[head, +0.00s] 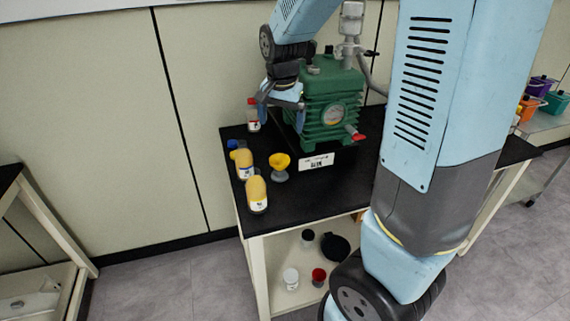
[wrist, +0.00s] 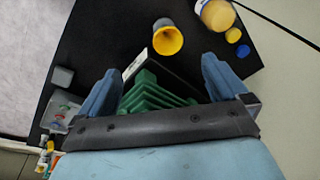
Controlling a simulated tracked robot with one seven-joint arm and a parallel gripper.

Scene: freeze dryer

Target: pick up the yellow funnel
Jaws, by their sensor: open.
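The yellow funnel (head: 280,160) stands on the black tabletop in front of the green pump, just right of two yellow bottles. In the wrist view the funnel (wrist: 168,41) shows as a yellow mouth with a grey outer part, beyond my fingertips. My gripper (head: 281,112) is open and empty, above and behind the funnel, beside the green pump's left side. In the wrist view its two blue fingers (wrist: 160,66) are spread wide, and the funnel is apart from both.
The green pump (head: 331,105) shows between and below my fingers in the wrist view. A white label card (head: 316,161) stands right of the funnel. Yellow bottles (head: 256,195) (head: 243,166) stand to its left. A red-capped bottle (head: 253,118) stands behind. The front tabletop is clear.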

